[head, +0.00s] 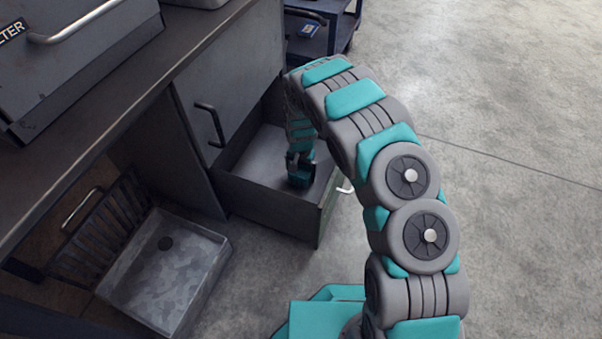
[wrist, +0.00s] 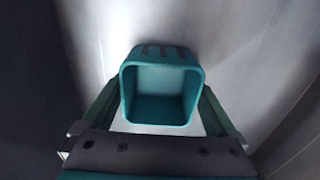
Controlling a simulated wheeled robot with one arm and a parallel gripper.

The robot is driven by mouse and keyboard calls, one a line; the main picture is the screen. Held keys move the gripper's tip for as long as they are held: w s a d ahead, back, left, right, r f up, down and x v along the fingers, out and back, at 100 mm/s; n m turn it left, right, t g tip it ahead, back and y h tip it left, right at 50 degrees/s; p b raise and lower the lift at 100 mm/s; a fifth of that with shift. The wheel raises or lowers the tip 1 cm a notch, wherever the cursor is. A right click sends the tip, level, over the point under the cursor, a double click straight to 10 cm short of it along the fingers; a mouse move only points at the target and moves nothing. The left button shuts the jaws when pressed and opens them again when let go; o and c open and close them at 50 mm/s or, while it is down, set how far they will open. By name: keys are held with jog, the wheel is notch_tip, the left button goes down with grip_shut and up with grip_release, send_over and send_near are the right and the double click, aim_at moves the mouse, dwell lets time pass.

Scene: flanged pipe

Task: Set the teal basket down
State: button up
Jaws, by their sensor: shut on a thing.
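The teal basket (wrist: 160,110) is small, square and open-topped, and I look down into its empty inside in the wrist view. My gripper (wrist: 160,98) is shut on it, with one finger against each side. In the head view my gripper (head: 300,160) points down into the open grey drawer (head: 262,198), with the basket (head: 301,179) at its lower end. The basket is inside the drawer's walls, near its right side. I cannot tell whether its base touches the drawer floor. My arm hides part of the drawer.
A dark cabinet door with a handle (head: 211,124) stands beside the drawer, under the workbench (head: 150,75). A grey metal tray (head: 165,262) with a dark round spot is at lower left, next to a slatted rack (head: 103,230). A blue cart (head: 322,30) stands behind. The floor at right is clear.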

jog(key=shift+f, duration=0.15)
jog(key=o, duration=1.1)
jog(key=shift+o, duration=0.2)
notch_tip(320, 180, up, 12)
jog(key=p, duration=0.1)
jog(key=shift+r+p, duration=0.2)
jog(key=shift+p, duration=0.1)
